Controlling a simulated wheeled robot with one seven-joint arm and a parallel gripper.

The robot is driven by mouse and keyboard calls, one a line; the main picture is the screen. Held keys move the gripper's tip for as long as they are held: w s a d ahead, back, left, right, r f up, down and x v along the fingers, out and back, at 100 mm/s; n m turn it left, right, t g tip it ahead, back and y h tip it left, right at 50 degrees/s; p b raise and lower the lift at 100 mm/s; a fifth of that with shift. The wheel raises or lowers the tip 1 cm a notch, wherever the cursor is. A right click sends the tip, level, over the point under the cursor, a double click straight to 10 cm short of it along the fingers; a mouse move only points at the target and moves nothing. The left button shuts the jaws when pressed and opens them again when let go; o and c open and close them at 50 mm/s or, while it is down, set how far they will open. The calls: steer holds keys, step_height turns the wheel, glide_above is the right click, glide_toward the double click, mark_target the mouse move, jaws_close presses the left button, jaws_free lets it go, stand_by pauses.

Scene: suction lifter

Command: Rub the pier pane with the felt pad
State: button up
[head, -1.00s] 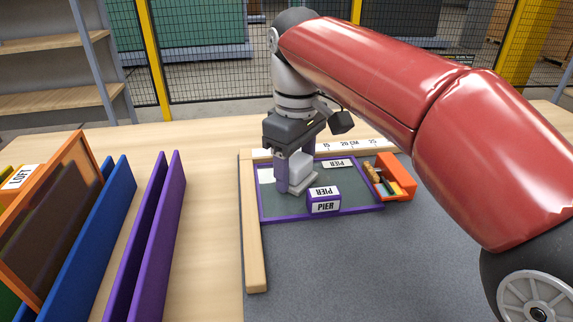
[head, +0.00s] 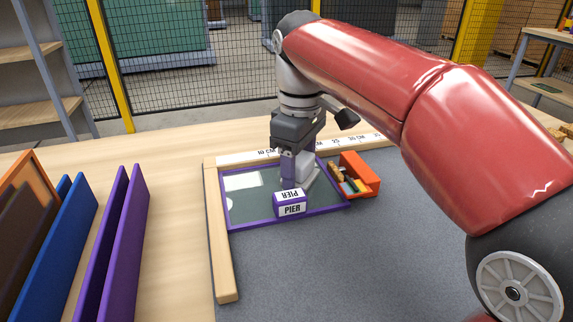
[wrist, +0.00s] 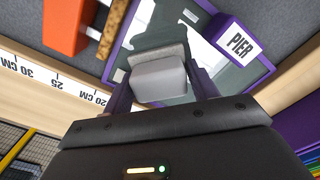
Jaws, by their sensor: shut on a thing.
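The pier pane (head: 252,210) is a glass sheet in a purple frame, lying flat on the grey mat; it also shows in the wrist view (wrist: 208,58). My gripper (head: 297,182) is over the right part of the pane. It is shut on the felt pad (wrist: 160,80), a light grey block with a darker pad face, held between the purple fingers. In the head view the felt pad (head: 304,168) is partly hidden by a finger. It is at the glass, but I cannot tell if it touches. A purple block labelled PIER (head: 290,205) stands at the pane's front edge.
An orange box (head: 359,174) with small items is close at the pane's right. A wooden ruler (head: 250,157) runs behind, and a wooden strip (head: 222,250) runs along the left. The front mat is clear.

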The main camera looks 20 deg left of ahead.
steer(key=shift+w+d, duration=0.1)
steer(key=shift+r, duration=3)
steer(key=shift+r, duration=1.5)
